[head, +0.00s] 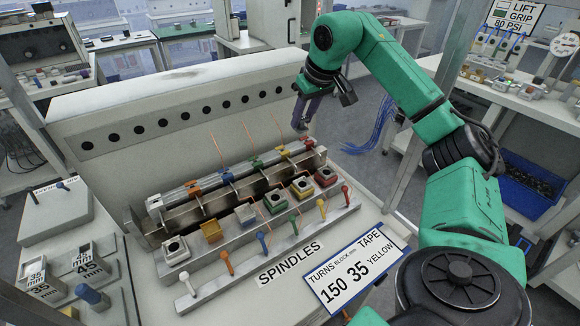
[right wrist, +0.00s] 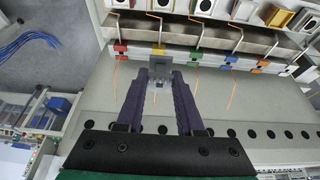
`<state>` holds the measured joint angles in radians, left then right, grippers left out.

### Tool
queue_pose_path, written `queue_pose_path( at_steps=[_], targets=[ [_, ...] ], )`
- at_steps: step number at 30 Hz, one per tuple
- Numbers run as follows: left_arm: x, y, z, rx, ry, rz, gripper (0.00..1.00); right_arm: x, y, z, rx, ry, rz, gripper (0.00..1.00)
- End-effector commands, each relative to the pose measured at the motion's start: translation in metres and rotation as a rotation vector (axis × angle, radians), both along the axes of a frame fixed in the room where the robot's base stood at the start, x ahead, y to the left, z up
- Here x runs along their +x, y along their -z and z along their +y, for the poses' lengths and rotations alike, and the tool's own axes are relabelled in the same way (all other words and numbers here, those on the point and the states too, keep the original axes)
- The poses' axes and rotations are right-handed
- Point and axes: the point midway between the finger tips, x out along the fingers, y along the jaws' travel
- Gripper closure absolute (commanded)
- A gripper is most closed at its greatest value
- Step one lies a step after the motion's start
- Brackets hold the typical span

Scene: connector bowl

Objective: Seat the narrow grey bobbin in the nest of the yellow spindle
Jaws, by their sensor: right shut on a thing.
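My right gripper (head: 302,122) hangs above the far right end of the spindle rack, its purple fingers pointing down. In the right wrist view it (right wrist: 160,84) is shut on a small grey block, the grey bobbin (right wrist: 160,67). The bobbin is off the bench, in front of the back row of coloured tabs as the wrist camera sees it. The yellow spindle has a square nest (head: 302,187), a yellow lever (head: 321,205) in front and a yellow tab (head: 283,151) behind. The bobbin is apart from that nest. My left gripper is not in view.
Other spindles stand beside it, with a green nest (head: 276,201) on the left and a red one (head: 326,176) on the right. Thin copper wires rise behind the rack. A card (head: 352,270) reads 150, 35, yellow.

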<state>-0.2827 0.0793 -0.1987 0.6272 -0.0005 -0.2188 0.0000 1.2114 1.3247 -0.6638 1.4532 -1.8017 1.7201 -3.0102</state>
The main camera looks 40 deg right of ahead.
Motion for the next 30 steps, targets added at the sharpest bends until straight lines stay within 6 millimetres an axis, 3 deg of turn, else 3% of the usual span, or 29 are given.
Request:
queue_pose_path(
  at_steps=[1,3,8,12,18,21,30],
  targets=[
    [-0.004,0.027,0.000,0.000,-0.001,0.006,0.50,-0.001,0.030,0.000,0.000,-0.001,0.005,1.00],
    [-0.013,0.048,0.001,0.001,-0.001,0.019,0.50,-0.001,0.057,0.000,-0.001,-0.001,0.006,1.00],
    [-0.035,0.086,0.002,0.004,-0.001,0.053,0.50,-0.002,0.110,0.001,0.000,-0.002,0.007,1.00],
    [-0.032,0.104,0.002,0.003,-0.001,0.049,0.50,-0.003,0.145,0.000,0.001,0.000,0.006,1.00],
    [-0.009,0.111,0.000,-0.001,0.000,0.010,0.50,-0.003,0.174,-0.001,-0.001,0.001,0.005,1.00],
    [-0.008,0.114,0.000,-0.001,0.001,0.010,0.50,-0.003,0.187,0.000,-0.001,-0.001,0.003,1.00],
    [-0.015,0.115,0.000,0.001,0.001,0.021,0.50,-0.003,0.189,0.000,-0.001,0.000,0.000,1.00]
  ],
)
